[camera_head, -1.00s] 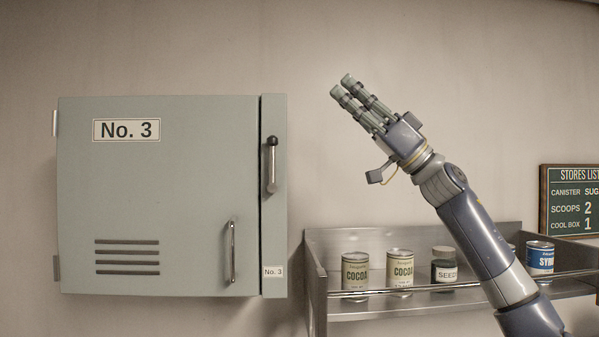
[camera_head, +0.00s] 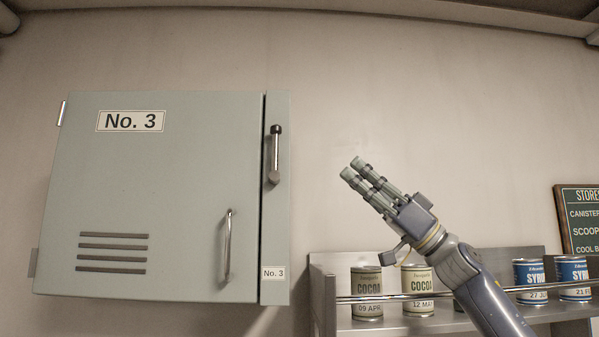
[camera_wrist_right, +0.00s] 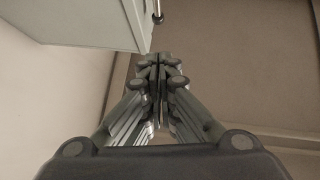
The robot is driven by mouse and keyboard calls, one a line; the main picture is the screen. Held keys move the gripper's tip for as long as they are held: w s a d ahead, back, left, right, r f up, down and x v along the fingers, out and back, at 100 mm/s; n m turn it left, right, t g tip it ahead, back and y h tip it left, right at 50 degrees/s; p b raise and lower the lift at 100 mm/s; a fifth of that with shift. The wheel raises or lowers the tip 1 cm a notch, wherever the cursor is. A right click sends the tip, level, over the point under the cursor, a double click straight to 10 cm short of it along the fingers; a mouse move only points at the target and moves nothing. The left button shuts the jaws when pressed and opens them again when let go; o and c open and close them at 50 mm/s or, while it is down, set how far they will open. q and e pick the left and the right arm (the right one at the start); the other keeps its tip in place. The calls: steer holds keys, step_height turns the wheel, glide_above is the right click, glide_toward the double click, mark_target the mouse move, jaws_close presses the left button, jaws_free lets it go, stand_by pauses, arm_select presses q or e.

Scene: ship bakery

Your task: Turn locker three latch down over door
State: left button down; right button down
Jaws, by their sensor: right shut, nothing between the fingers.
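The grey-green locker (camera_head: 180,200) labelled No. 3 hangs on the wall at left in the head view, its door closed. The latch (camera_head: 275,155) is on the narrow frame strip right of the door, its dark knob up and its pivot below, so the lever stands upright beside the door seam. My right gripper (camera_head: 352,168) is shut and empty, to the right of the latch and apart from it, fingers pointing up-left. In the right wrist view my shut fingers (camera_wrist_right: 160,62) are near the locker's edge (camera_wrist_right: 85,20). My left gripper is not in view.
A vertical door handle (camera_head: 228,246) sticks out at the door's lower right. A metal shelf (camera_head: 330,285) with a rail holds cocoa tins (camera_head: 367,285) and syrup tins (camera_head: 530,278) below my right arm. A stores list board (camera_head: 580,225) hangs at far right. The wall above is clear.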

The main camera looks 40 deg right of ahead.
steer(key=shift+d+f, duration=0.1)
steer(key=shift+f, duration=0.5)
steer(key=shift+r, duration=0.1)
steer(key=p, duration=0.6)
glide_toward(282, 132)
step_height(282, 132, up, 5)
steer(key=w+a, duration=0.1)
steer(key=w+a+f, duration=0.1)
steer(key=w, duration=0.1)
steer(key=shift+a+f, duration=0.1)
steer(key=shift+a, duration=0.05)
steer(key=shift+s, duration=0.1)
